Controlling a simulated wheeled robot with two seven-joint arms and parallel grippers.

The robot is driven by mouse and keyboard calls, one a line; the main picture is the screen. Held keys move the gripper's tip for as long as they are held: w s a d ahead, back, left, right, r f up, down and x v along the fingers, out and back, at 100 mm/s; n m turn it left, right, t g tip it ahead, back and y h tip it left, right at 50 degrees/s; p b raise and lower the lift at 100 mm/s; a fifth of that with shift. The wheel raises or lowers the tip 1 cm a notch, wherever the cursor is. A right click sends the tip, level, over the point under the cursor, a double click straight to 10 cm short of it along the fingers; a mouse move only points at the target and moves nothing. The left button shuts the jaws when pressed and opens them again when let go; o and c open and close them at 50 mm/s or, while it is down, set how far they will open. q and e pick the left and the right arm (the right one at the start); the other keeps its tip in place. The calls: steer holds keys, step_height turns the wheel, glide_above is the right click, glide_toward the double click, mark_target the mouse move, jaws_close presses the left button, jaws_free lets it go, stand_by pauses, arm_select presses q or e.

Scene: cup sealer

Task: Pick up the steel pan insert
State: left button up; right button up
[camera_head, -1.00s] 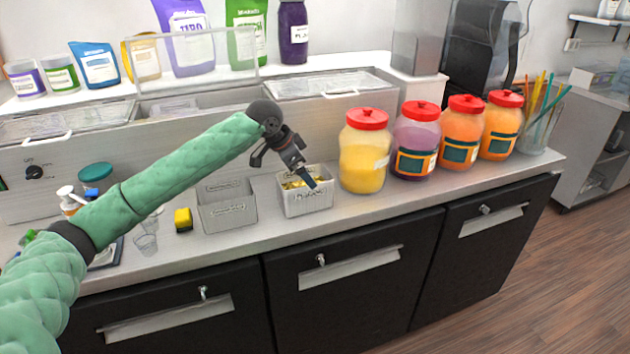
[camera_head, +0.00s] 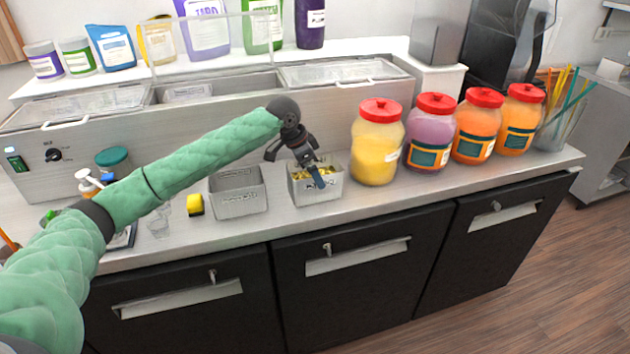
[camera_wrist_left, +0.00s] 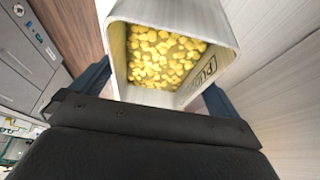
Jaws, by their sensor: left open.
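A steel pan insert (camera_head: 312,192) holding yellow pieces stands on the counter. It fills the top middle of the left wrist view (camera_wrist_left: 191,100), with the yellow pieces inside and dark lettering on one wall. A second, empty-looking steel pan insert (camera_head: 240,204) stands to its left. My left gripper (camera_head: 314,176) is at the filled insert and open. In the left wrist view its blue fingers (camera_wrist_left: 152,88) show on either side of the insert. I cannot tell whether they touch its walls. My right gripper is not in view.
Red-lidded jars, the nearest yellow (camera_head: 377,145), stand close to the right of the filled insert. A small yellow block (camera_head: 195,205) lies left of the empty insert. The steel counter housing (camera_head: 190,125) rises behind. The counter strip in front is clear.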

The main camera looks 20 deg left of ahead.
arm_select(q)
steer(key=shift+p+x, duration=0.3)
steer(key=shift+x, duration=0.95)
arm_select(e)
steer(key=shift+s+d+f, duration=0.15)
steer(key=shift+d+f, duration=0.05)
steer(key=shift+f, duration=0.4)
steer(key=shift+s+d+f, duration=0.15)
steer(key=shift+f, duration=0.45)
arm_select(q)
steer(key=shift+f+p, duration=0.2)
steer(key=shift+p, duration=0.2)
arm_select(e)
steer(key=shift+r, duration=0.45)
arm_select(q)
steer(key=shift+c, duration=0.2)
steer(key=c, duration=1.3)
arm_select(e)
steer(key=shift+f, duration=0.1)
